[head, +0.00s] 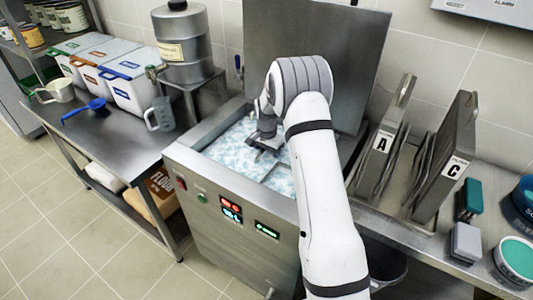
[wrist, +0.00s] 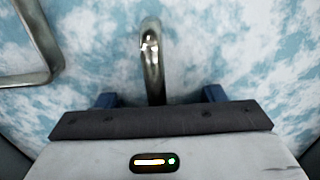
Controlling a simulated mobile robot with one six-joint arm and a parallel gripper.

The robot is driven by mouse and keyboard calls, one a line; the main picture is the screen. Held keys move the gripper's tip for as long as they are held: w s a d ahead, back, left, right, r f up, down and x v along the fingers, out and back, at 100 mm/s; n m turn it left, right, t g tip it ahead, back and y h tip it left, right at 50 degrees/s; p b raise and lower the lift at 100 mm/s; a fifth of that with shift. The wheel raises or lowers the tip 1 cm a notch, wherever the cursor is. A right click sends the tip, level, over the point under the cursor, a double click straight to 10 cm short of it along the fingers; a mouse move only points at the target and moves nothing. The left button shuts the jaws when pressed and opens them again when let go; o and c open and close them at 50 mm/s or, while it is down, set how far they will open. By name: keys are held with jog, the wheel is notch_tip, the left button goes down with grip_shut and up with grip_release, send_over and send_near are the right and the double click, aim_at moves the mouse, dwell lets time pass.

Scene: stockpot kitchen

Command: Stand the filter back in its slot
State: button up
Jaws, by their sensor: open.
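Filter A (head: 384,145) and filter C (head: 445,160) are flat grey panels standing tilted in a rack to the right of the tank, with a gap between them. No filter shows clearly as a loose one. My gripper (head: 262,145) is down in the open tank, over its blue-and-white foamy contents. In the wrist view my gripper (wrist: 160,97) is open, with its two blue fingertips apart. A shiny curved metal bar (wrist: 152,60) rises between the fingertips; I cannot tell what it belongs to or whether they touch it.
The tank (head: 220,200) has a raised lid (head: 325,50) behind it. At upper left in the wrist view is a bent metal rod (wrist: 50,65). A steel table (head: 130,125) with tubs and a jug (head: 159,114) stands left. Containers (head: 515,257) sit at right.

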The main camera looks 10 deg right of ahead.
grip_shut()
dwell(0.6)
jog(key=shift+w+r, duration=0.15)
jog(key=shift+r, duration=0.1)
jog(key=shift+r+p, duration=3.15)
jog(key=shift+r, duration=2.8)
jog(key=shift+r+p, duration=0.35)
jog(key=shift+r, duration=0.2)
notch_tip(320, 180, up, 11)
jog(key=p, duration=0.6)
jog(key=shift+f, duration=0.15)
